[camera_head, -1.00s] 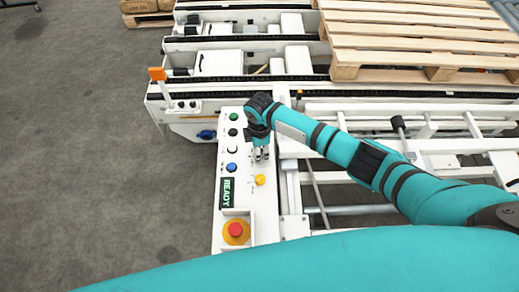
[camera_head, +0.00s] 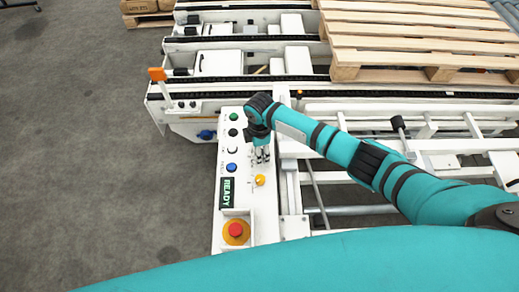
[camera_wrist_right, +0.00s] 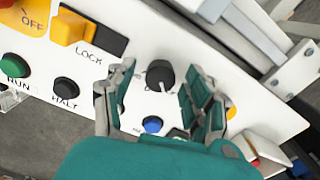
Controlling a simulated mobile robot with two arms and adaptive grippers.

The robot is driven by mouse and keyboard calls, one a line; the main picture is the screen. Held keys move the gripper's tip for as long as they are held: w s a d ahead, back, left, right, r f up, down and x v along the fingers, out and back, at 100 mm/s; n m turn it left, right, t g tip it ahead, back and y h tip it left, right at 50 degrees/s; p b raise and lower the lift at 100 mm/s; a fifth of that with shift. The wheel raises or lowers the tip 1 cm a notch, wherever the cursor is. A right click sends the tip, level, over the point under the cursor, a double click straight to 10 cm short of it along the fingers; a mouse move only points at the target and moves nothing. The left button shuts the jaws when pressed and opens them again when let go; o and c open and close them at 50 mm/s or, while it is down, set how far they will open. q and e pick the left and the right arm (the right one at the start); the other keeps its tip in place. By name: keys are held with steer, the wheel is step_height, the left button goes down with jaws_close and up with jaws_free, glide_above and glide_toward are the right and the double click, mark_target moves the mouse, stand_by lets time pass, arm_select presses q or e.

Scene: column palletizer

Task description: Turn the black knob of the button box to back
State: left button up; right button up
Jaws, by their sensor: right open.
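The black knob (camera_wrist_right: 160,76) with a white pointer line sits on the white button box (camera_head: 262,215). In the right wrist view it lies between the two fingers of my right gripper (camera_wrist_right: 160,92). The fingers are open, one on each side of the knob, with visible gaps. In the head view my right gripper (camera_head: 261,157) points down over the upper right part of the box and hides the knob. I cannot tell how far the fingertips are above the panel. My left gripper is not in view.
The box also carries a green button (camera_head: 234,117), a black button (camera_head: 233,132), a blue button (camera_head: 231,168), a yellow switch (camera_head: 260,180) and a red emergency stop (camera_head: 236,230). A wooden pallet (camera_head: 420,45) lies on the conveyor behind. Floor is free at left.

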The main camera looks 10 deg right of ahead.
step_height(320, 180, up, 12)
stand_by(0.5)
steer(key=shift+s+a, duration=0.1)
stand_by(0.4)
